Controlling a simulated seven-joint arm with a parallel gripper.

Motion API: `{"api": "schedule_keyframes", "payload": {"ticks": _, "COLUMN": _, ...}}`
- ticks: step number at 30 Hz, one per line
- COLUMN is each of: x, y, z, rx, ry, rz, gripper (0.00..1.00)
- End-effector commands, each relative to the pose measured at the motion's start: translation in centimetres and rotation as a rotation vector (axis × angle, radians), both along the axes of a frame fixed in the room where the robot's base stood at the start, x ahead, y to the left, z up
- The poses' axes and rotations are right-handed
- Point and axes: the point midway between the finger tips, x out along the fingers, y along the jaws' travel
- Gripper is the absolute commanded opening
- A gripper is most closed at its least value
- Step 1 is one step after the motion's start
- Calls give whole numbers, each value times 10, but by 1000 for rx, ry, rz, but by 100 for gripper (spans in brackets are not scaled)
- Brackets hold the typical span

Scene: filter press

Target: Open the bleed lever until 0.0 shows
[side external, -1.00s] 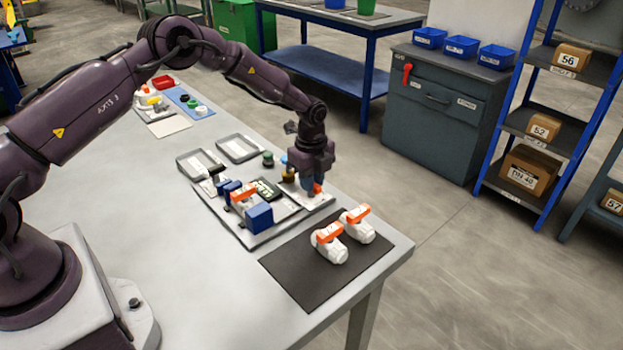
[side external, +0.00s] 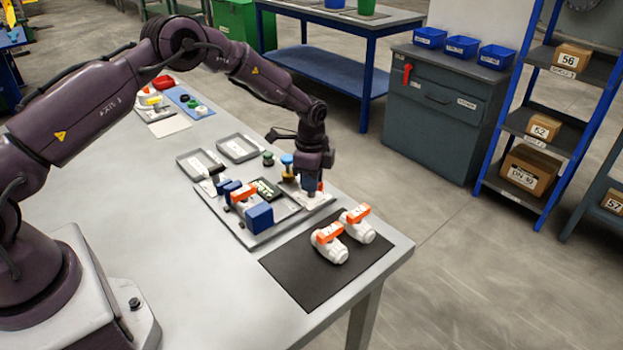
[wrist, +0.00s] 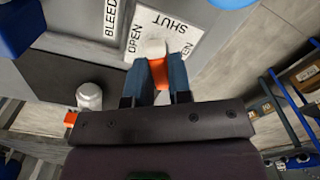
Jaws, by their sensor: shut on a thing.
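The bleed lever (wrist: 158,74) is orange and joins a white hub (wrist: 153,48) in the wrist view. It points from the hub toward the bottom of the picture. My gripper (wrist: 159,80) is shut on it, one blue finger on each side. The white plate (wrist: 191,27) around the hub reads SHUT above and OPEN at both sides; a BLEED label (wrist: 110,18) is to the left. In the side view my gripper (side external: 308,190) is low over the right end of the press tray. A small dark panel (side external: 265,188) there is too small to read.
Two white valves with orange handles (side external: 329,243) (side external: 357,223) lie on a black mat (side external: 305,275) in front. A blue block (side external: 259,218) and a second orange handle (side external: 243,193) stand left of my gripper.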

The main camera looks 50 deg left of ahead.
Motion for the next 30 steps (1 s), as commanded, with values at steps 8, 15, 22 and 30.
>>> {"api": "schedule_keyframes", "payload": {"ticks": 8, "x": 0, "y": -1, "z": 1, "rx": 1, "ry": 0, "rz": 262, "gripper": 0}}
{"api": "schedule_keyframes", "payload": {"ticks": 15, "x": 0, "y": -1, "z": 1, "rx": 0, "ry": 0, "rz": 489, "gripper": 0}}
{"api": "schedule_keyframes", "payload": {"ticks": 22, "x": 0, "y": -1, "z": 1, "rx": 0, "ry": -1, "rz": 699, "gripper": 0}}
{"api": "schedule_keyframes", "payload": {"ticks": 30, "x": 1, "y": -1, "z": 1, "rx": -1, "ry": -2, "rz": 894, "gripper": 0}}
